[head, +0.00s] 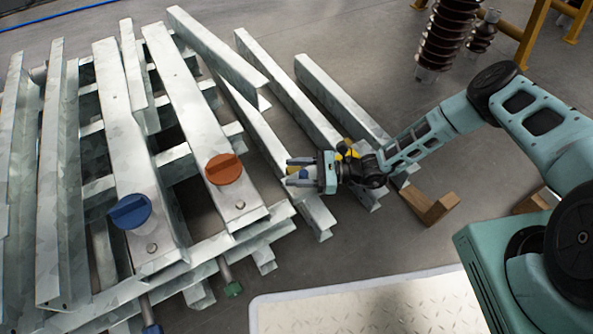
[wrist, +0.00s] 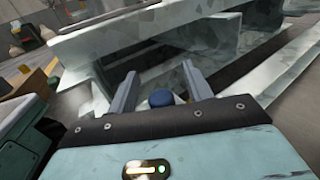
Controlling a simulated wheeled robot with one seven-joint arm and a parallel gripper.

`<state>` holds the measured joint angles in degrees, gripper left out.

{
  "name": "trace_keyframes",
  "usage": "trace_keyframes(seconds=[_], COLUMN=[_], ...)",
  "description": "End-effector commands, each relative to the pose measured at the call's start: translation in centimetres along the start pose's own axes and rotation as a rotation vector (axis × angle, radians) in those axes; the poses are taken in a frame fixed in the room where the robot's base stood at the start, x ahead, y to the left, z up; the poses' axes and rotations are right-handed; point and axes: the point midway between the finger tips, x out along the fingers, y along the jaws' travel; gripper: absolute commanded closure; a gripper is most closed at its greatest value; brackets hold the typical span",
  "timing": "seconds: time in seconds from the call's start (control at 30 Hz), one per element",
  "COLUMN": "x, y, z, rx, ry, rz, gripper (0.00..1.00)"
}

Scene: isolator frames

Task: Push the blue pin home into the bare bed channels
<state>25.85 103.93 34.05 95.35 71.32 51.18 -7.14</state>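A grey pin with a blue end (head: 151,329) sticks out of the near end of the galvanized channel bed (head: 122,296) in the head view, at the lower picture edge. Its inner end is hidden. My gripper (head: 288,172) is well to the upper right of it, over the right side of the steel, pointing left. Its fingers stand apart in the wrist view (wrist: 162,86). A small blue piece (wrist: 161,98) shows between them, with clear gaps either side. I cannot tell whether it is the pin or another blue part.
A green-ended pin (head: 232,288) sticks out nearby. A blue knob (head: 130,211) and an orange knob (head: 223,169) sit on channels. Loose channels (head: 340,100) lie at right. A wooden block (head: 430,208) lies below my arm. A pale tread plate (head: 365,305) lies in front.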

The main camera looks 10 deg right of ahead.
Motion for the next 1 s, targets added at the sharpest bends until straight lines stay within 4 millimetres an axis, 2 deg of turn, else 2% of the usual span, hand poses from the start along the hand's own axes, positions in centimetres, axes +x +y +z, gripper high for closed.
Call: trace_keyframes(seconds=[0.17, 0.27, 0.7, 0.9, 1.0], x=[-0.7, -2.2, -12.2, -15.7, -16.7], y=[-0.1, -0.1, -0.1, -0.1, 0.0], z=[0.1, 0.2, 0.3, 0.1, 0.1], rx=[0.0, -0.001, 0.0, -0.001, 0.0], ry=[0.002, 0.003, 0.003, 0.002, 0.0], rz=[-0.001, -0.003, -0.003, -0.002, -0.001], gripper=[0.5, 0.5, 0.5, 0.5, 0.5])
